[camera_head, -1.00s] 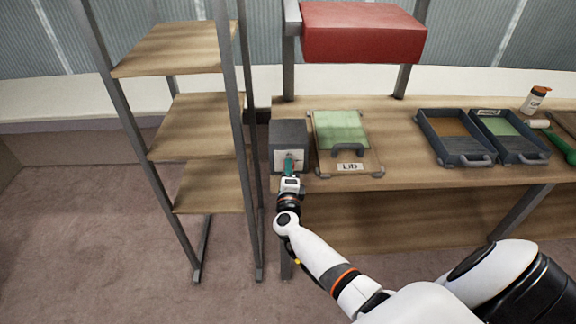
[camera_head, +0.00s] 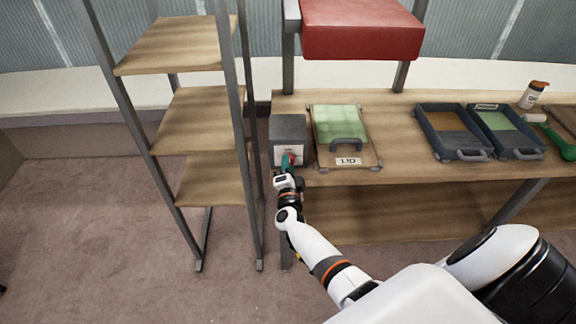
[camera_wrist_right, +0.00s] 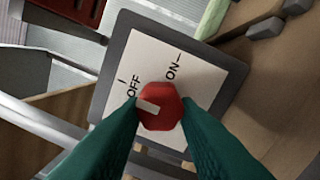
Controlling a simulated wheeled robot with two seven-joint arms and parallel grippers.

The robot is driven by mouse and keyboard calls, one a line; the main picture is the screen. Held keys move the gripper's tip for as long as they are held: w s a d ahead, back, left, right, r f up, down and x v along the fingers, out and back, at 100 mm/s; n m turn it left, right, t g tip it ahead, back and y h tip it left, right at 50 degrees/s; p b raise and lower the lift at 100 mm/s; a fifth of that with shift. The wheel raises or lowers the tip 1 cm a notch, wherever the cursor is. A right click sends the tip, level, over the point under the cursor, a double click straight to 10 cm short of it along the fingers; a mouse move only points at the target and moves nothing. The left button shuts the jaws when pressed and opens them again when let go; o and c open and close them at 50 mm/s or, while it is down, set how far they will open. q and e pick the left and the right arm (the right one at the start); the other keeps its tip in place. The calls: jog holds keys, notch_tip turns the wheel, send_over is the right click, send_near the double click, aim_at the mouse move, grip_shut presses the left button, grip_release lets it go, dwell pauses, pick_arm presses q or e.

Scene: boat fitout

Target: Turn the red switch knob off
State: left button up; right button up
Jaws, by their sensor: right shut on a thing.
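The red switch knob (camera_wrist_right: 162,112) sits on a white plate marked OFF and ON, on the front of a grey switch box (camera_head: 289,129). The box stands at the left end of the workbench. My right gripper (camera_head: 288,160) is at the box front. In the right wrist view its green fingers (camera_wrist_right: 160,116) are shut on the knob from both sides. The knob's white pointer mark points left, on the OFF side and slightly below the OFF word. ON lies to the upper right. My left gripper is not in view.
Two dark trays (camera_head: 456,155) and a white bottle (camera_head: 533,95) are farther right. A shelf rack (camera_head: 233,120) stands close left, and a red cabinet (camera_head: 362,30) hangs above.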

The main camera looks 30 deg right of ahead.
jog(key=shift+f, duration=0.1)
jog(key=o, duration=1)
jog(key=v, duration=1.2)
jog(key=shift+a+b, duration=0.1)
jog(key=shift+b, duration=0.3)
